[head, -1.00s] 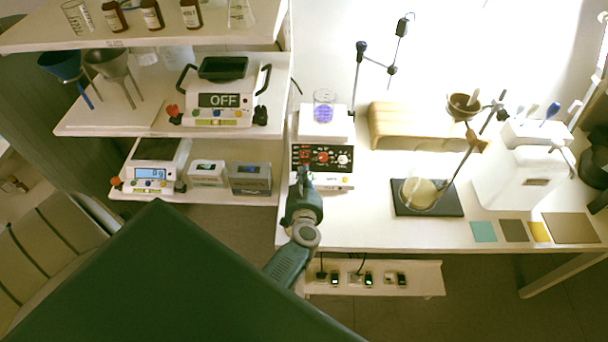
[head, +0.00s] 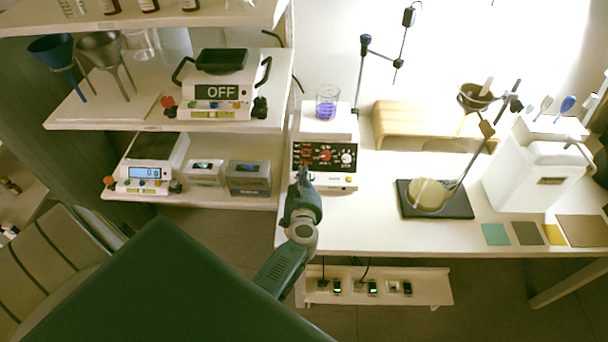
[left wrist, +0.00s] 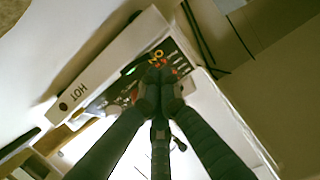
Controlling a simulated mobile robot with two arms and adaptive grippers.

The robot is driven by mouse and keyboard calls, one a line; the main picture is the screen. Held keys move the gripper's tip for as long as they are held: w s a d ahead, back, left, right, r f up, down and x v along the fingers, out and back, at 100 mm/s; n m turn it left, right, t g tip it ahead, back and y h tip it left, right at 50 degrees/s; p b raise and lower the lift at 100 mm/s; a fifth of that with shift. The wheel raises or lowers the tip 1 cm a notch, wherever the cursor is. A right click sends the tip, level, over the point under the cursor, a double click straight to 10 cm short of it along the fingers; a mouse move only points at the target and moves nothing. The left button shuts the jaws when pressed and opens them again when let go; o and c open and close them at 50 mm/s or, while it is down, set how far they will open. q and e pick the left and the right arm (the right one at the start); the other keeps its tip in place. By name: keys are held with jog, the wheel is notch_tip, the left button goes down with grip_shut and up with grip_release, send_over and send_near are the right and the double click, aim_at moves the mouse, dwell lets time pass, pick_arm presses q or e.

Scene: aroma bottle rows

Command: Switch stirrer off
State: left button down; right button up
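The stirrer (head: 345,181) stands at the left end of the bench, with a dark front panel (head: 325,157) carrying red displays and knobs. A beaker with purple liquid (head: 327,103) stands on its white top plate. My left gripper (head: 302,176) is in front of the panel's left side and hides part of it. In the left wrist view the fingers of my left gripper (left wrist: 158,80) are together, with nothing seen between them. Their tips are at or very near the panel, by orange lit lettering (left wrist: 155,57) that seems to read ON; contact cannot be told. My right gripper is not in view.
A stand (head: 364,60) rises behind the stirrer. Shelves with scales (head: 150,172) are at the left. Sockets with cables hang below the bench.

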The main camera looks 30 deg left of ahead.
pick_arm(q)
jog(key=shift+s+a+f+n, duration=0.2)
jog(key=shift+f+n, duration=0.25)
jog(key=shift+n, duration=0.15)
jog(key=shift+w+r+p, duration=0.1)
jog(key=shift+r+p, duration=0.35)
jog(key=shift+p, duration=0.25)
jog(key=s+d+r+p, duration=0.4)
jog(key=s+r+p, duration=0.1)
jog(key=s+p, duration=0.4)
jog(key=shift+d+r, duration=0.15)
jog(key=shift+r, duration=0.05)
jog(key=shift+w, duration=0.15)
